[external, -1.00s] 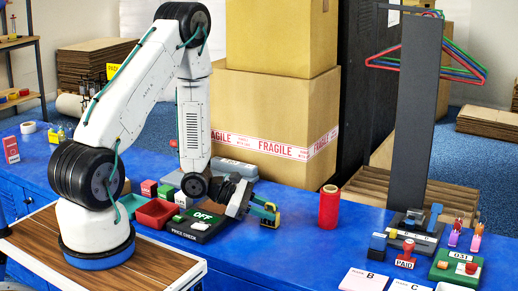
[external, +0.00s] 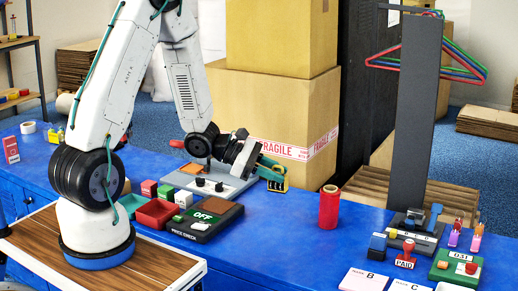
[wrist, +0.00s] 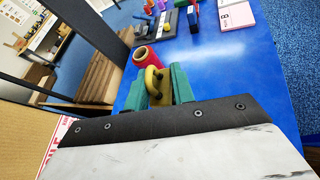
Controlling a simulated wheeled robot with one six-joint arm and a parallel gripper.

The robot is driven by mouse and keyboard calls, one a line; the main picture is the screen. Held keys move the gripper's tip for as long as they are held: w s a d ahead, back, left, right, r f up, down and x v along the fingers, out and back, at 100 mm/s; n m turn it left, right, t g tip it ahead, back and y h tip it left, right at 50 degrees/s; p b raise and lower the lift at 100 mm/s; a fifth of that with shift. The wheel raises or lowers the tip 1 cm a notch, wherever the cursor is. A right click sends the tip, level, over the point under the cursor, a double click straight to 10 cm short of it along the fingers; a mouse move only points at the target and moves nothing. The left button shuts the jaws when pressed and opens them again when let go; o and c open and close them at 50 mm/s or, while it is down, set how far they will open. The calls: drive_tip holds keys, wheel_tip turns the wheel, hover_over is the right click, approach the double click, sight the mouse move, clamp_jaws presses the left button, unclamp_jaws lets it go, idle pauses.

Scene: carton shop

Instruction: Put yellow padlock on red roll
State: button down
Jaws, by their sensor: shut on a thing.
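The yellow padlock (external: 277,184) is held between the green fingertips of my gripper (external: 272,172). It also shows in the wrist view (wrist: 155,84), between the two green fingers. My gripper is shut on it and holds it above the blue counter, tilted. The red roll (external: 328,209) stands upright on the counter to the right of the padlock in the external view, apart from it. In the wrist view the red roll (wrist: 143,55) lies just beyond the padlock.
Large cartons (external: 272,110) stand behind my gripper, and a dark post (external: 415,120) with hangers stands to the right. A price check board (external: 203,218) and a grey panel (external: 207,183) lie left. Stamps, including a red one (external: 408,250), are at right. The counter around the roll is clear.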

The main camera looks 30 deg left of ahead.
drive_tip(key=s+d+r+m+g, duration=0.1)
drive_tip(key=s+d+r+g, duration=0.1)
drive_tip(key=s+d+r, duration=0.25)
hover_over(328, 188)
drive_tip(key=shift+s+d+f+t, duration=0.1)
drive_tip(key=shift+f+t, duration=0.2)
drive_tip(key=shift+f, duration=2)
drive_tip(key=shift+f, duration=0.2)
drive_tip(key=c, duration=1.2)
unclamp_jaws()
